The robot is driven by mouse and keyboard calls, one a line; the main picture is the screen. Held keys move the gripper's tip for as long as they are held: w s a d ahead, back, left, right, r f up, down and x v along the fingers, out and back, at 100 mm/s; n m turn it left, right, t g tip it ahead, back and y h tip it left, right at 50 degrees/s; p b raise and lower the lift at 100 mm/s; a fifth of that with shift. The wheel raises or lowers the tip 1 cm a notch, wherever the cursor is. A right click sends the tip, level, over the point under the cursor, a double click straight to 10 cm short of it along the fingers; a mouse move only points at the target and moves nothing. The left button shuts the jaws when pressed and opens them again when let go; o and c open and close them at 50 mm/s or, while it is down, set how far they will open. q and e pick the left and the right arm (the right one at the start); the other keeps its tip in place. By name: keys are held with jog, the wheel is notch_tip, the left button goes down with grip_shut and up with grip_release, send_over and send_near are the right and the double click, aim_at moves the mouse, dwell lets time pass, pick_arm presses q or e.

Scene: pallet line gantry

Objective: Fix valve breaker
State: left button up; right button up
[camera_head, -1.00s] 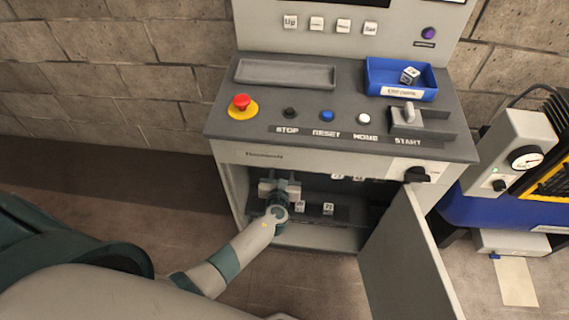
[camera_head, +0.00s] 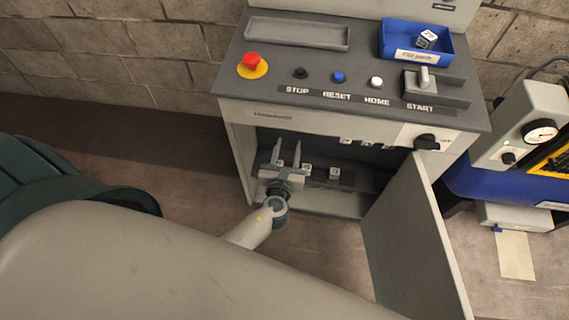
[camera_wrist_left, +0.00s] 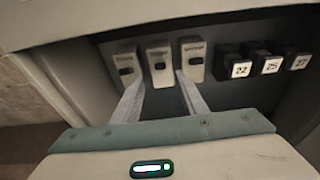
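The control console (camera_head: 352,110) has an open lower cabinet. My left gripper (camera_head: 288,146) reaches into its left part, fingers apart and pointing inward. In the left wrist view the open gripper (camera_wrist_left: 158,80) faces three grey breakers with black switches: a left one (camera_wrist_left: 126,62), a middle one (camera_wrist_left: 159,60) and a right one (camera_wrist_left: 193,57). Its fingertips appear on either side of the middle breaker, with nothing between them; contact cannot be told. Black blocks labelled 22 (camera_wrist_left: 240,69), 25 (camera_wrist_left: 271,65) and 27 (camera_wrist_left: 299,61) sit to the right. Which breaker is the valve's cannot be read. My right gripper is not in view.
The cabinet door (camera_head: 415,240) stands open at the right. A rotary switch (camera_head: 427,142) is by "OFF". On top are a red emergency button (camera_head: 252,64), a blue tray (camera_head: 417,52) with a white cube (camera_head: 427,39), and an empty grey tray (camera_head: 297,33). A gauge unit (camera_head: 520,125) stands right.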

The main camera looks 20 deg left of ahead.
pick_arm(q)
jog(key=v, duration=0.7)
jog(key=shift+b, duration=0.4)
jog(key=shift+f, duration=0.1)
jog(key=s+a+f+n+g+h, duration=0.1)
jog(key=s+f+n+g, duration=0.45)
jog(key=f, duration=0.95)
jog(key=s+a+f+n+g+h, duration=0.1)
jog(key=s+f+n+g, duration=0.2)
jog(key=s+f+n, duration=0.65)
jog(key=s+a+f+n+g, duration=0.1)
jog(key=s+f+n, duration=0.4)
jog(key=s, duration=0.4)
jog(key=s+a+f+n+g+h, duration=0.1)
jog(key=s+f+n+g, duration=0.1)
jog(key=s+f+n, duration=0.3)
jog(key=s+f+n+g+h, duration=0.1)
jog(key=s+f+n+g, duration=0.1)
jog(key=s+f+n, duration=0.3)
jog(key=s+f, duration=0.3)
jog(key=s, duration=0.4)
jog(key=shift+s+a, duration=0.4)
jog(key=shift+f+g, duration=0.1)
jog(key=shift+g, duration=0.15)
